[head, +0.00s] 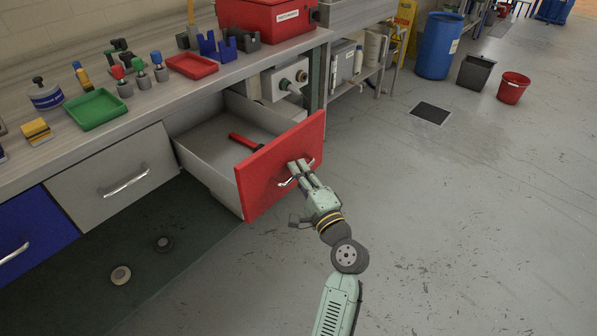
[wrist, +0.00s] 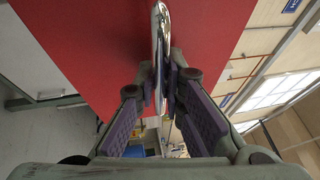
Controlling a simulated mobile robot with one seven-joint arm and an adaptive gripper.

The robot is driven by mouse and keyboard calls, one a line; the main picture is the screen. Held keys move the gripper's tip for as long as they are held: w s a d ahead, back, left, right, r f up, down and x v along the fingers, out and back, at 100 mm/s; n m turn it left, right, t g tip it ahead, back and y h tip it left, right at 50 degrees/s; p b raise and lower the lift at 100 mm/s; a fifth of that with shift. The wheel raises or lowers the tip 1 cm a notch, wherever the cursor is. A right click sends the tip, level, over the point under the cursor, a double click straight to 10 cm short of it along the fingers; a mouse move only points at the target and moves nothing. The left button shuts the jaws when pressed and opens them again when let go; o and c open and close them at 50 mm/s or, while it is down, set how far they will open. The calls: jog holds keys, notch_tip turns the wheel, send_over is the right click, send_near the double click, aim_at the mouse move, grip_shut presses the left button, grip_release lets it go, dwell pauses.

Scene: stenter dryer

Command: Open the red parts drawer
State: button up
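The red parts drawer (head: 277,167) stands pulled out from under the bench in the head view, with its grey inside showing and a red-handled tool (head: 246,142) lying in it. Its metal bar handle (head: 284,184) is on the red front. My gripper (head: 299,172) is at that handle. In the wrist view the red front (wrist: 100,40) fills the upper part, and the handle (wrist: 159,30) runs down between the two fingertips (wrist: 166,80). The fingers are closed in on the bar from both sides.
A grey drawer (head: 115,180) and a blue drawer (head: 30,232) are shut to the left. The bench top (head: 150,108) holds trays, stamps and a red box (head: 266,17). A blue barrel (head: 438,46) and red bucket (head: 512,87) stand far right. The floor right of my arm is clear.

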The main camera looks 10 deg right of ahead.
jog(key=shift+o, duration=0.6)
jog(key=shift+s, duration=0.1)
jog(key=v, duration=0.7)
jog(key=shift+s, duration=0.2)
jog(key=shift+d+f, duration=0.1)
jog(key=shift+d, duration=0.05)
